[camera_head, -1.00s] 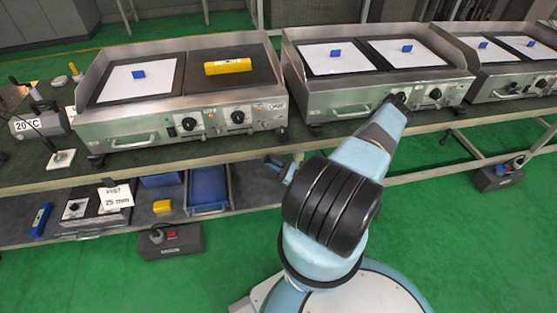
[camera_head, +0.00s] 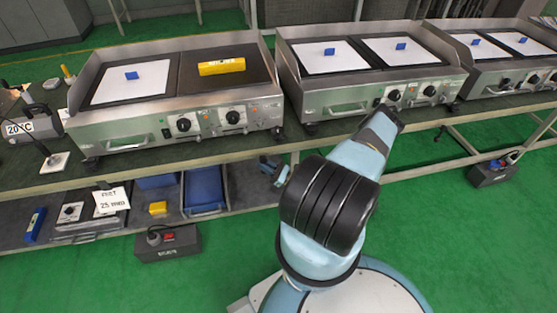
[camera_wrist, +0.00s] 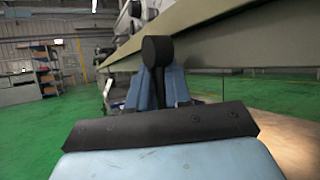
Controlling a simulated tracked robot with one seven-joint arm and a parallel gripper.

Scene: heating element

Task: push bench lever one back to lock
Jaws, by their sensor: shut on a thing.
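The lever shows in the wrist view as a black round knob (camera_wrist: 157,50) on a dark stem. It stands in front of the bench's long front rail (camera_wrist: 215,25). My gripper (camera_wrist: 158,90) has its blue fingers on either side of the stem, just below the knob, and is shut on it. In the head view, my gripper (camera_head: 272,168) is small and partly hidden behind my arm, at the bench's (camera_head: 230,160) front edge. The lever cannot be made out clearly there, and its base is hidden in both views.
Several steel griddles (camera_head: 110,133) stand on the bench. A yellow block (camera_head: 221,66) lies on the left one. The lower shelf holds a blue tray (camera_head: 205,190) and a labelled box. A dark box (camera_head: 168,243) sits on the green floor.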

